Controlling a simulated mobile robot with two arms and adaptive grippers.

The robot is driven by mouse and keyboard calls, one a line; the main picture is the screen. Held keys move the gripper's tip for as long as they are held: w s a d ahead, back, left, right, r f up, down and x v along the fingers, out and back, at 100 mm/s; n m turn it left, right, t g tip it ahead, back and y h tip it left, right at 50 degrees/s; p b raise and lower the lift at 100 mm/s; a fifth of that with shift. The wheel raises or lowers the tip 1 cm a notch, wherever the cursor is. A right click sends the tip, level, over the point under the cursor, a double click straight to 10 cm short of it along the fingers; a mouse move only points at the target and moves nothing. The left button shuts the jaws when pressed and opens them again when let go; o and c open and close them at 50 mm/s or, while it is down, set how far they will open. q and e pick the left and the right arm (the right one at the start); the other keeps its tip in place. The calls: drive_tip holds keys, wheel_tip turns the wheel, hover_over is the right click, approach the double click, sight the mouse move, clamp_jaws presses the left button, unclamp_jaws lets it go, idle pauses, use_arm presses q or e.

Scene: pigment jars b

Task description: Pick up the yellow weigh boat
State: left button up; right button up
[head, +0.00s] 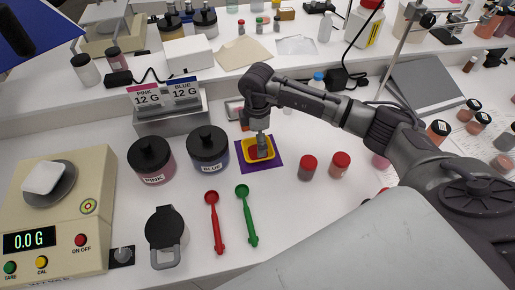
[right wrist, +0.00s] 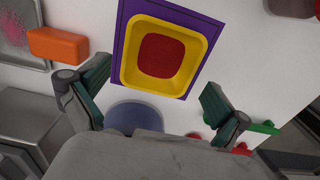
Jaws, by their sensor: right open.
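The yellow weigh boat (head: 270,151) is a shallow square dish with a red middle; I cannot tell whether the red is powder or the base. It sits on a purple mat (head: 246,168) near the table's middle. In the right wrist view the boat (right wrist: 131,62) and the purple mat (right wrist: 122,40) show at the top centre. My right gripper (head: 262,150) is over the boat in the head view and hides part of it. In the right wrist view my right gripper (right wrist: 152,98) is open and empty, its fingers apart below the boat in the picture. My left gripper is out of view.
Black-lidded pink (head: 151,160) and blue (head: 207,150) jars stand left of the mat. Red (head: 215,222) and green (head: 246,215) spoons lie in front. Two red-lidded jars (head: 308,167) (head: 340,164) stand at right. A scale (head: 60,215) is far left.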

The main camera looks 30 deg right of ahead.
wheel_tip(320, 180, down, 3)
drive_tip(key=shift+f+p, duration=0.2)
drive_tip(key=shift+p, duration=0.4)
drive_tip(key=shift+d+f, duration=0.1)
drive_tip(key=shift+f, duration=0.1)
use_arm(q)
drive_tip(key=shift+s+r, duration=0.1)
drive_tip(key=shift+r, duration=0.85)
use_arm(e)
drive_tip(key=c, duration=0.7)
drive_tip(key=shift+o, duration=0.2)
drive_tip(key=shift+r+b, duration=0.4)
drive_tip(key=shift+r, duration=0.25)
wheel_tip(320, 180, up, 3)
drive_tip(key=shift+f+b, duration=0.2)
drive_tip(key=shift+b, duration=0.5)
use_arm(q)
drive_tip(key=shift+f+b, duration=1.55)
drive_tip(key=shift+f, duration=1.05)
use_arm(e)
drive_tip(key=s+d+r, duration=0.2)
drive_tip(key=s+r, duration=0.5)
drive_tip(key=s, duration=0.4)
drive_tip(key=shift+s+d, duration=0.15)
drive_tip(key=shift+s, duration=0.1)
